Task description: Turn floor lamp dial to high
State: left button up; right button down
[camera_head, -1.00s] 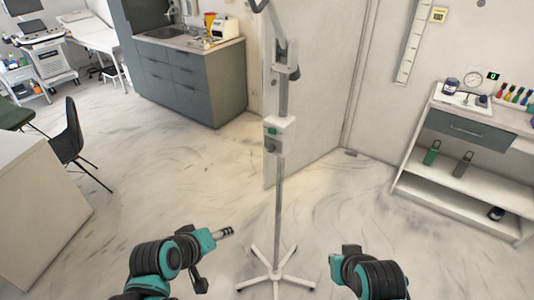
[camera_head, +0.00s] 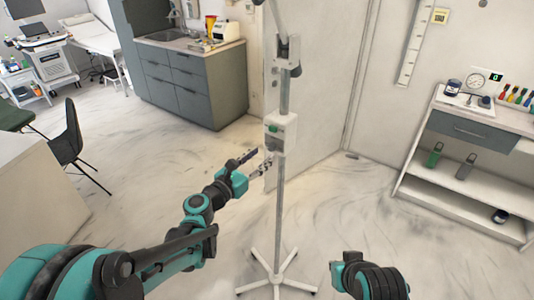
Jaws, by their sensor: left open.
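The floor lamp (camera_head: 280,205) stands upright in the middle, a grey pole on a white star-shaped base (camera_head: 277,279). A white control box (camera_head: 284,129) with a green part sits on the pole at mid-height. A dark round shape, perhaps the dial, is on its lower left face; its setting is too small to read. My left gripper (camera_head: 258,161) is open, just left of and slightly below the box, with its fingers pointing right. I cannot tell whether a fingertip touches the box.
A pale door panel (camera_head: 325,95) stands behind the lamp. A white shelf unit (camera_head: 470,192) with a drawer and bottles is at the right. A grey sink cabinet (camera_head: 190,82) stands behind to the left, and a dark chair (camera_head: 70,138) at the left. The floor around the lamp base is clear.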

aim_at(270, 149)
pick_arm(q)
jog(key=x, duration=0.4)
jog(key=shift+b, duration=0.3)
grip_shut()
